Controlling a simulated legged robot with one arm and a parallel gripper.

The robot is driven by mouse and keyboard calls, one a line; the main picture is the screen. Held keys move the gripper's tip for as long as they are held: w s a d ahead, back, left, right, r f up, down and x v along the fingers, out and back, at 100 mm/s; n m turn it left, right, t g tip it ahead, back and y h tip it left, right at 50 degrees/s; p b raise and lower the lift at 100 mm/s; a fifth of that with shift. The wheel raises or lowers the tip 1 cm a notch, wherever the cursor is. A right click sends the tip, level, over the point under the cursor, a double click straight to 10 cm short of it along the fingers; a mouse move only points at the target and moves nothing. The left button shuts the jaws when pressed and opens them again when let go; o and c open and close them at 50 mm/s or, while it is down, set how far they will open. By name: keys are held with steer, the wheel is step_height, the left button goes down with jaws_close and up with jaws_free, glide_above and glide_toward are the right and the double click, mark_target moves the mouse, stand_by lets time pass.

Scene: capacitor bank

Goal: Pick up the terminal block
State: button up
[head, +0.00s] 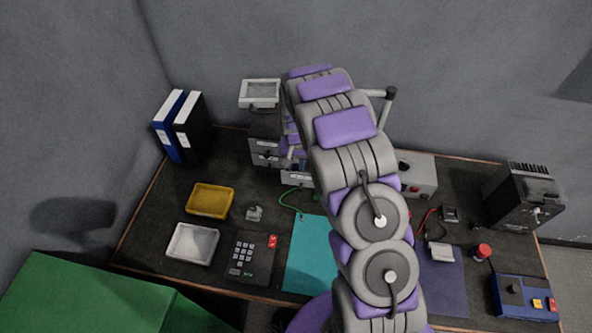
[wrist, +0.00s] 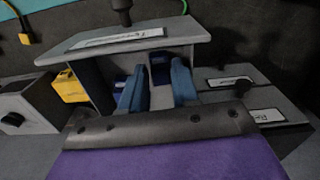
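In the wrist view an open drawer (wrist: 140,37) with a labelled front and dark knob lies beyond my gripper (wrist: 158,72). My gripper's two blue fingers are apart and point into the drawer. A small dark blue piece (wrist: 160,67) shows between and beyond the fingertips, with no clear contact. Another dark blue patch is partly hidden by the left finger. I cannot tell for sure which is the terminal block. In the head view my arm hides my gripper and most of the drawer unit (head: 266,150).
On the bench are a yellow tray (head: 209,201), a white tray (head: 192,244), a keypad (head: 250,257), a teal mat (head: 310,255) and a black power unit (head: 523,196).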

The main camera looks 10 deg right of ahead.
steer(key=shift+f, duration=0.8)
steer(key=shift+r, duration=0.1)
jaws_close()
steer(key=shift+r, duration=0.1)
